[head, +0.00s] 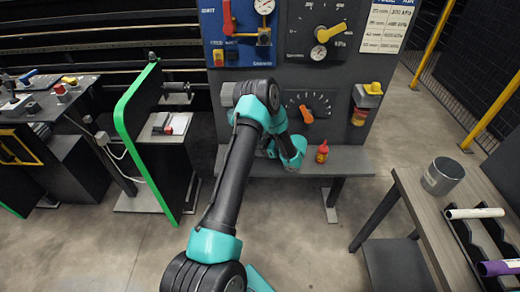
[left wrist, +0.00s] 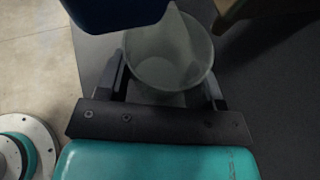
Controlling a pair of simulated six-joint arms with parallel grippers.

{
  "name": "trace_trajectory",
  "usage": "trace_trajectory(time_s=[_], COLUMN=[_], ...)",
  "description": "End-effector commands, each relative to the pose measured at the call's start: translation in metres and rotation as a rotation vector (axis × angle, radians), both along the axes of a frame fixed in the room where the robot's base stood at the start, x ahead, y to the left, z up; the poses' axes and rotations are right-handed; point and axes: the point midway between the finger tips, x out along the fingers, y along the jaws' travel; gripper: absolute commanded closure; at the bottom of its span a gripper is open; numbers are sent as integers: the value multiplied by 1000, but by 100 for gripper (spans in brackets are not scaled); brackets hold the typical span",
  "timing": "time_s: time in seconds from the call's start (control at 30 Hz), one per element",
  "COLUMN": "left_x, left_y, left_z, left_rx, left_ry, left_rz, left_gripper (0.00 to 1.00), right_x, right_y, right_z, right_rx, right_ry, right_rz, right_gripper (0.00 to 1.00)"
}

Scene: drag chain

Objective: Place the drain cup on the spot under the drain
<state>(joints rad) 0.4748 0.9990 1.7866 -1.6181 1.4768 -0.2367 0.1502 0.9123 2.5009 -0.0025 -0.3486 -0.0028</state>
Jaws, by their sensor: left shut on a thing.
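My left gripper (left wrist: 163,82) is shut on a grey, round cup (left wrist: 165,92), seen from above with its open mouth between the two fingers in the left wrist view. It appears to be the drain cup. A dark blue part (left wrist: 115,12) overlaps the view at the top, close over the cup's rim. In the head view my left arm reaches to the panel's shelf (head: 345,162), and its links hide the gripper and the held cup. The drain and the spot under it cannot be made out. My right gripper is not in view.
A grey metal cup (head: 441,176) stands on the right table (head: 412,205). A green-edged panel (head: 135,90) stands left of my arm.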

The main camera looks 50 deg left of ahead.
Motion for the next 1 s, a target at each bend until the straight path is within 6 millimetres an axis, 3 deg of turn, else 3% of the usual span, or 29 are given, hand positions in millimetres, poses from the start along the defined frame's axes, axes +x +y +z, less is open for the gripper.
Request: trace_trajectory(time_s=[0.17,0.63,0.83,1.0], left_x=[14,21,21,21], left_y=[16,24,24,24], left_z=[-2,-3,-31,-38], left_rx=[0,1,0,1], left_ry=[0,0,3,0], left_rz=[0,0,0,0], left_gripper=[66,66,66,66], right_x=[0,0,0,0], right_y=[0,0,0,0], right_z=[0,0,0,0], right_rx=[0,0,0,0], right_ry=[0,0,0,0], right_rz=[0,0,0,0], right_gripper=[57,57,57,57])
